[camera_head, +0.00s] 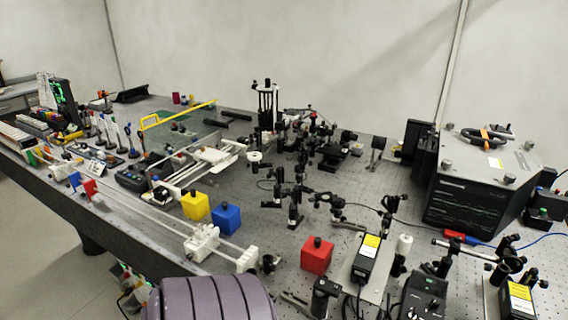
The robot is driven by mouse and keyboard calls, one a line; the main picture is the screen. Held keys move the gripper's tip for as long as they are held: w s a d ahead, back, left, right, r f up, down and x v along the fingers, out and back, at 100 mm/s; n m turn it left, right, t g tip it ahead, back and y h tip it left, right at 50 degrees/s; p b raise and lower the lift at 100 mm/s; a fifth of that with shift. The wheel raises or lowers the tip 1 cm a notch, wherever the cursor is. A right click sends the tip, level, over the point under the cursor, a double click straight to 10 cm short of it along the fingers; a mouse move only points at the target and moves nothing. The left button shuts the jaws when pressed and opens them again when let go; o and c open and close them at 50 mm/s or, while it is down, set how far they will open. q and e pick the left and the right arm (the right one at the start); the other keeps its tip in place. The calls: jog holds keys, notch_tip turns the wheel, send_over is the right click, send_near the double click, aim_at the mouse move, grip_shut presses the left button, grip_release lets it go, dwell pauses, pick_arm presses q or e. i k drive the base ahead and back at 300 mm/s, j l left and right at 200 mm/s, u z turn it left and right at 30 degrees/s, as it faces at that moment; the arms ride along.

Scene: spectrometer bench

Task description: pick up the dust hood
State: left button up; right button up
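No thing in view is plainly a dust hood. The nearest match is a clear, see-through cover (176,146) with a long yellow bar (178,114) at its top, at the left middle of the bench. Its edges are faint and its full outline is hard to tell. It appears to stand on the bench behind the white rail assembly (214,156). Neither of my grippers shows in the head view.
The perforated optical bench (343,205) is crowded with black optic mounts. Yellow (195,205), blue (226,218) and red (317,255) blocks stand near the front. A large black instrument (467,200) stands at right.

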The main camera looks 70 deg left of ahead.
aim_at(316, 253)
jog(key=u, duration=0.45)
jog(key=j+u, duration=0.1)
jog(key=u, duration=0.8)
jog(key=i+u, duration=0.1)
jog(key=u, duration=0.35)
